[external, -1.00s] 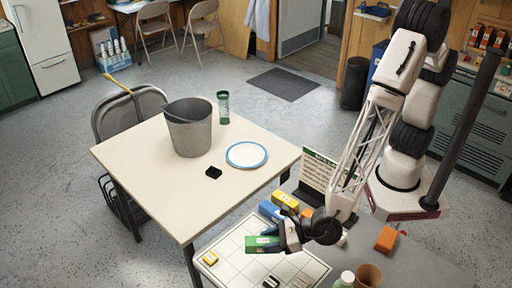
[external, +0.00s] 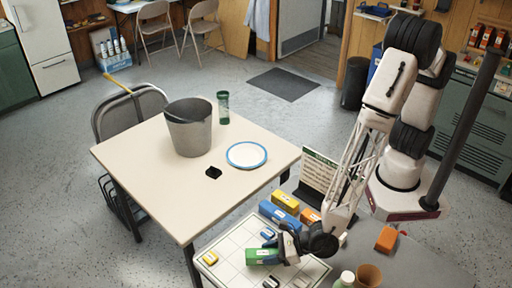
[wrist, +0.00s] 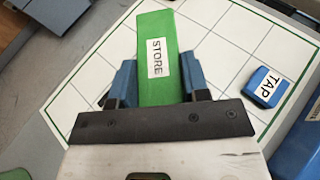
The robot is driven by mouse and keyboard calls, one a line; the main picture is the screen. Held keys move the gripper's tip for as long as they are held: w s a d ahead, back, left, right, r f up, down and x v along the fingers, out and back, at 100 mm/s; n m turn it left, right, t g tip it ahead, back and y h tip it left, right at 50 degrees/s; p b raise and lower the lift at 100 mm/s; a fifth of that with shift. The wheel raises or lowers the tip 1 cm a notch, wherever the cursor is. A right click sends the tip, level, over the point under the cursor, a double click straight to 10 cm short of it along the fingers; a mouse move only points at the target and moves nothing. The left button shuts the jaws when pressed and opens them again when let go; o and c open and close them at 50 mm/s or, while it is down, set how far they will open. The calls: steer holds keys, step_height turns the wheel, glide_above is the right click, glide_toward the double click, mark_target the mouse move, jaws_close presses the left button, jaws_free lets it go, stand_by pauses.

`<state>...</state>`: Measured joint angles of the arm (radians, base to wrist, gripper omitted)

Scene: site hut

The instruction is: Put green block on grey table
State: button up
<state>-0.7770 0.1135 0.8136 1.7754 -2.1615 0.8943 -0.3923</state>
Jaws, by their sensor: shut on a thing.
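The green block (external: 260,257) is long, with a white label that reads STORE in the wrist view (wrist: 158,85). My gripper (external: 284,246) is shut on it, with one blue-grey finger on each side of the block in the wrist view (wrist: 160,88). The block is over the white gridded board (external: 226,263). I cannot tell whether it touches the board. The grey table (external: 430,262) carries the board and shows bare at the lower right.
A blue block (external: 279,215), yellow block (external: 285,201) and orange blocks (external: 386,239) lie near my arm. A small blue TAP piece (wrist: 265,86) is on the board. A brown cup (external: 369,275) and white-capped bottle (external: 346,279) stand at the front. The beige table (external: 150,180) holds a bucket (external: 190,130).

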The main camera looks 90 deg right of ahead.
steer(key=shift+f, duration=1.3)
steer(key=shift+f, duration=0.2)
steer(key=o, duration=1.1)
steer(key=shift+r, duration=0.2)
steer(key=shift+v, duration=6)
